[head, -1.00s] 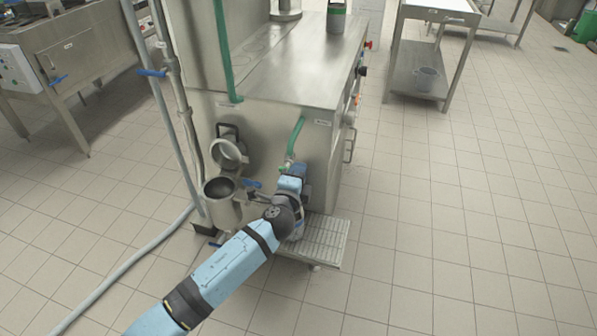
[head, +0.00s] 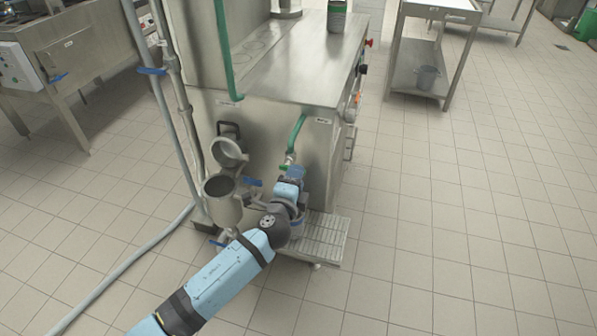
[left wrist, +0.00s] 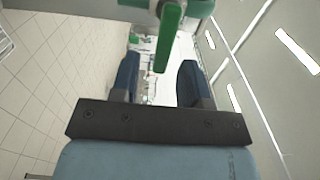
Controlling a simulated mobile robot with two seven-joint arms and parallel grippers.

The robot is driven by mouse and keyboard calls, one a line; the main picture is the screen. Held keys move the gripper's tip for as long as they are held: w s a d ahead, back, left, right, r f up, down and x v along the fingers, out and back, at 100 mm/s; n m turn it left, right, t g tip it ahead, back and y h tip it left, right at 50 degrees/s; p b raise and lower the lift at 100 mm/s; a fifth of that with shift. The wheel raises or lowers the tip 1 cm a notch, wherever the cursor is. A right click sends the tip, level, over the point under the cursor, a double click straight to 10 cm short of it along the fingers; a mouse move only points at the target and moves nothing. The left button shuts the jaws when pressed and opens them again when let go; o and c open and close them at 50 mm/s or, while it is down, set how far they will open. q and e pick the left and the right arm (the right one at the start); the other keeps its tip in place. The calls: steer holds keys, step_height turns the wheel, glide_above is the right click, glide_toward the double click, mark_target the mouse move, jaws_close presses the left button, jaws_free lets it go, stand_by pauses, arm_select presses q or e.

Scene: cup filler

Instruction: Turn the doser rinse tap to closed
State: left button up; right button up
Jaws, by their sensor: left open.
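The doser rinse tap has a green lever handle (head: 285,167) at the lower end of a green hose on the steel machine's front. In the left wrist view the green handle (left wrist: 168,40) points down the picture, its free end near the gap between my fingertips. My left gripper (head: 294,173) is close to the tap in the head view. Its two dark blue fingers are apart in the left wrist view (left wrist: 159,78), with nothing held between them. I cannot tell whether a finger touches the handle. My right gripper is out of view.
A grated step (head: 325,240) lies below. A grey hose (head: 120,270) runs along the floor.

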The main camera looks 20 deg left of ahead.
arm_select(q)
steer(key=s, duration=1.1)
steer(key=shift+a, duration=0.2)
